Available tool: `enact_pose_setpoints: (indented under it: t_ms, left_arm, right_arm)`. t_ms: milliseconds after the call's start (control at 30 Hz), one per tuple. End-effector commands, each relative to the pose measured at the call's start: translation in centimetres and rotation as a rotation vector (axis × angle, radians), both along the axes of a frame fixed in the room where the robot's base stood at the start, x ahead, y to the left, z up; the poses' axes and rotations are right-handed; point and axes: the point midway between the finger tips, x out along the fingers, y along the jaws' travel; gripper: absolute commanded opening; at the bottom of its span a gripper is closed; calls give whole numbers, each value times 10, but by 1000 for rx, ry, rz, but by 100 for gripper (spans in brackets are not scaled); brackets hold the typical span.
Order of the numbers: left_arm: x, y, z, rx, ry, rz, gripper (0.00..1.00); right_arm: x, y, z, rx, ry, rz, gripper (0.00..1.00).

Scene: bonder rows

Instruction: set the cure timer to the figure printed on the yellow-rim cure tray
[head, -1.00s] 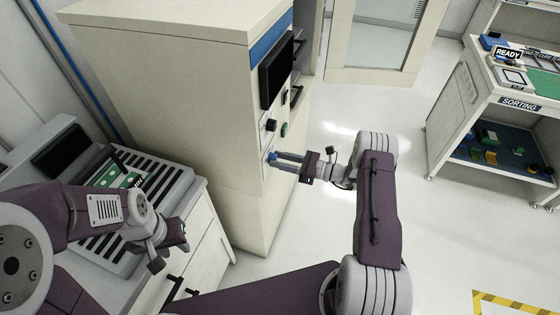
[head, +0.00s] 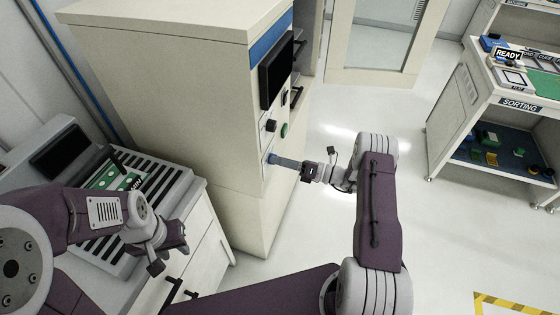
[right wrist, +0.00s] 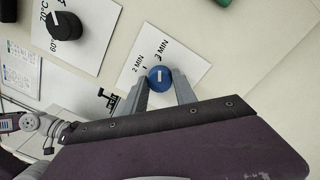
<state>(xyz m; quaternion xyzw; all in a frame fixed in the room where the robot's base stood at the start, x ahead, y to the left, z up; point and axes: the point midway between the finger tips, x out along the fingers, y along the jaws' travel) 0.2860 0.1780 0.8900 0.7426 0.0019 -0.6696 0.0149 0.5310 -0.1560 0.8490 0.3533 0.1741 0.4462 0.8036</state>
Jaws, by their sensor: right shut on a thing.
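The cure timer knob (right wrist: 159,79) is blue with a white pointer mark, on a white plate printed 2 MIN and 3 MIN in the right wrist view. Its mark runs roughly up the picture, towards the 3 MIN side; the exact setting is hard to tell. My right gripper (right wrist: 161,88) is shut on the knob, one finger on each side. In the head view the right gripper (head: 276,160) reaches the cabinet front. My left gripper (head: 170,256) hangs by the left machine, its jaws unclear. I cannot make out a yellow-rim cure tray or its figure.
The tall cabinet (head: 165,75) carries a dark screen (head: 276,72), a black knob (head: 271,125) and a green button (head: 284,130). A slatted machine (head: 170,190) holds a green board at left. The sorting bench (head: 463,95) stands at right; open floor lies between.

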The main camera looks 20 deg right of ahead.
Motion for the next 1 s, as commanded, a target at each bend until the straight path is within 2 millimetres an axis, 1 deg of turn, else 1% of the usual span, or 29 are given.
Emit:
enact_pose_setpoints:
  t_ms: [567, 600, 633, 667, 933, 1000]
  left_arm:
    - [0, 0, 0, 0, 0, 0, 36]
    - [0, 0, 0, 0, 0, 0, 36]
    - [0, 0, 0, 0, 0, 0, 36]
    - [0, 0, 0, 0, 0, 0, 36]
    - [0, 0, 0, 0, 0, 0, 36]
    - [0, 0, -1, 0, 0, 0, 36]
  right_arm:
    - [0, 0, 0, 17, 25, -2, 0]
    - [0, 0, 0, 17, 25, -2, 41]
    - [0, 0, 0, 17, 25, -2, 50]
    - [0, 0, 0, 17, 25, -2, 55]
    - [0, -1, 0, 16, 24, -1, 55]
    - [-2, -4, 0, 16, 24, -3, 55]
